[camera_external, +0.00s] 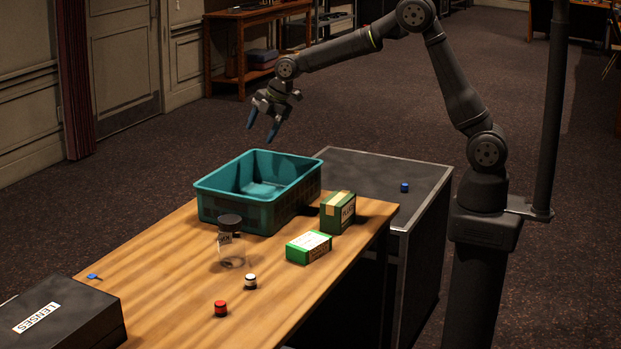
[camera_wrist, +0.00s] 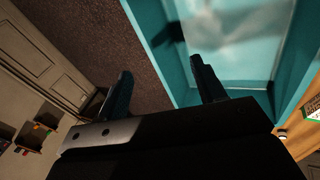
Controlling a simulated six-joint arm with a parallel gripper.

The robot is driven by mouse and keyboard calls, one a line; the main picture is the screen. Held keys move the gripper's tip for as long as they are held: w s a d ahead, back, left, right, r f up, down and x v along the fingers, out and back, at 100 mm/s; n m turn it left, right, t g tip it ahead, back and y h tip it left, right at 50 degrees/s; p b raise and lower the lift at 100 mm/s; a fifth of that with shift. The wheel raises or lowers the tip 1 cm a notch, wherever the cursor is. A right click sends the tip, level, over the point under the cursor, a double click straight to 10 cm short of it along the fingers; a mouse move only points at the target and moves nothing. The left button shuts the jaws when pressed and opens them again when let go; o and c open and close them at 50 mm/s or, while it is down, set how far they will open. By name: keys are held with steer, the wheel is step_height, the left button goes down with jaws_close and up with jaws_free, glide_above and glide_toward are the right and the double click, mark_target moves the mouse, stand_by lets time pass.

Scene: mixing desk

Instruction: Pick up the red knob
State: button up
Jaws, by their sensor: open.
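The red knob (camera_external: 220,308) sits on the wooden desk (camera_external: 165,262) near its front, with a dark base ring. A white knob (camera_external: 250,281) stands just behind it to the right. My gripper (camera_external: 263,132) is open and empty, high above and behind the teal crate (camera_external: 209,208), far from the red knob. In the wrist view my gripper's two fingers (camera_wrist: 160,78) are spread apart, with the crate's inside (camera_wrist: 240,45) beyond them. The red knob does not show in the wrist view.
A clear jar (camera_external: 231,248) with a dark lid, a green-and-white box (camera_external: 308,247) and a dark green box (camera_external: 337,212) stand near the crate. A black LENSES case (camera_external: 70,312) is at front left. Small blue items lie at left (camera_external: 93,276) and on the grey cabinet (camera_external: 404,187).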

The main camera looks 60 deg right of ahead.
steer(key=shift+c, duration=1.1)
steer(key=shift+r, duration=0.1)
